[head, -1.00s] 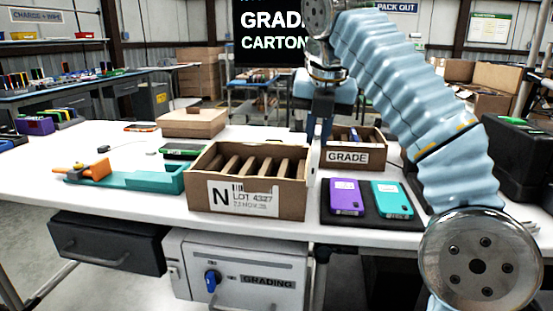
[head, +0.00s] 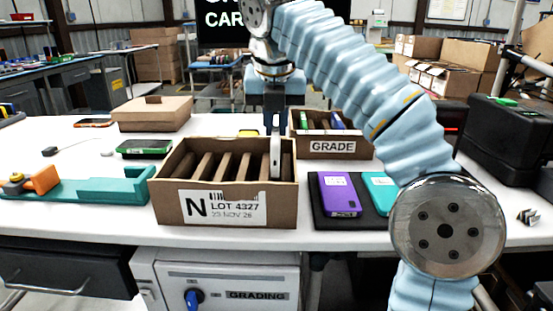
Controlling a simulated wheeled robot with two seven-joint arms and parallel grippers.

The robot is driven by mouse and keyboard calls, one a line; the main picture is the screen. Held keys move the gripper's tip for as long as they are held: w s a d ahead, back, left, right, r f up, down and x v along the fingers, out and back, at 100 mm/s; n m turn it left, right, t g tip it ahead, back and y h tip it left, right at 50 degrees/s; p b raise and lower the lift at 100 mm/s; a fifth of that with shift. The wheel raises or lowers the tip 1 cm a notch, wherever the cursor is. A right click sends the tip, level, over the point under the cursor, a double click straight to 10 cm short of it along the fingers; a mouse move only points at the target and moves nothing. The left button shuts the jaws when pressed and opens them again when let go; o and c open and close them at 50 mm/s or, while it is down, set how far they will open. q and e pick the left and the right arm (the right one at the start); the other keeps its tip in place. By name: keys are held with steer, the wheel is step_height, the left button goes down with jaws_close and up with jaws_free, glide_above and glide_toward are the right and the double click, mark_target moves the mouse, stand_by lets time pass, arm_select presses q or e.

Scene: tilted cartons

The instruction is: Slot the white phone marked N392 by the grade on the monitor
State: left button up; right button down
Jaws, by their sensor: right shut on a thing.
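My right gripper (head: 275,130) points down over the right part of the carton marked N, LOT 4327 (head: 172,205). It is shut on a slim white phone (head: 276,158), held upright and edge-on. The phone's lower end is at the carton's rightmost dividers; I cannot tell how deep it sits. Its marking cannot be read. The N carton is tilted and its other slots look empty. A carton labelled GRADE (head: 361,147) stands behind to the right with several phones in it. The monitor (head: 225,40) is partly hidden and cut off, so no grade reads. My left gripper is not in view.
A dark mat (head: 322,217) with a purple phone (head: 338,194) and a teal phone (head: 379,188) lies right of the N carton. A teal tray (head: 110,190) and a green-screened device (head: 145,149) lie left. A closed brown box (head: 152,114) stands behind.

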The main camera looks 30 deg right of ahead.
mark_target(276, 156)
steer(key=shift+f, duration=3.4)
steer(key=c, duration=1.1)
jaws_free()
steer(key=shift+f, duration=0.1)
